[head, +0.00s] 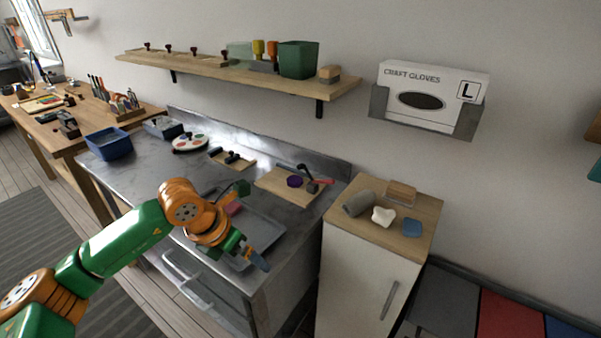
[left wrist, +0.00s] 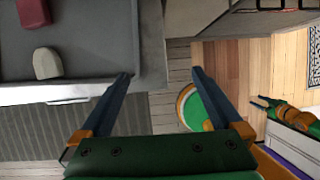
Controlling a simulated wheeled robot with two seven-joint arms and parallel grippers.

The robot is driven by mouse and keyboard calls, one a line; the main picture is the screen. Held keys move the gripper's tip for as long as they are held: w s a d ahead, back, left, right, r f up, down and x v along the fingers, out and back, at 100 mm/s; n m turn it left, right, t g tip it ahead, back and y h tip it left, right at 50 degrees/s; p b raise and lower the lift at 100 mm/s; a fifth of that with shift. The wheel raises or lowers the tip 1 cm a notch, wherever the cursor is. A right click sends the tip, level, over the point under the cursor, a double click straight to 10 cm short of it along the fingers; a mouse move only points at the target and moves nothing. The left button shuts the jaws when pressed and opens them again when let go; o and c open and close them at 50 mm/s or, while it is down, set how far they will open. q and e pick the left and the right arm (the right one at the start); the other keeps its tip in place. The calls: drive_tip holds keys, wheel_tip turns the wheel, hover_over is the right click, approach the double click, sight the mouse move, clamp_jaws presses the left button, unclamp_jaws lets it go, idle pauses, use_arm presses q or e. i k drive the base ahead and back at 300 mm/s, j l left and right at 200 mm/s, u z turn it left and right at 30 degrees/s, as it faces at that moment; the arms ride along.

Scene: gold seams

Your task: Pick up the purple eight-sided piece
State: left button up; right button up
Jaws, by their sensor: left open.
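The purple eight-sided piece (head: 294,181) lies on a wooden board at the right part of the metal bench, in the head view. It does not show in the left wrist view. My left gripper (head: 259,260) is low over the front right part of the grey tray, nearer the camera than the purple piece and apart from it. In the left wrist view my left gripper (left wrist: 161,73) is open, with nothing between its blue fingers. What seems to be my right gripper (left wrist: 262,102) shows small at the right there; its opening is unclear.
The wooden board (head: 271,188) also bears a dark-headed tool and a red stick. The grey tray (head: 266,222) holds a red block (left wrist: 34,12) and a beige piece (left wrist: 47,63). A wood-topped cabinet (head: 345,226) with several pieces stands right. A shelf (head: 222,72) hangs above.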

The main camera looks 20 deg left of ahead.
sight(293, 182)
drive_tip(key=i, duration=1.15)
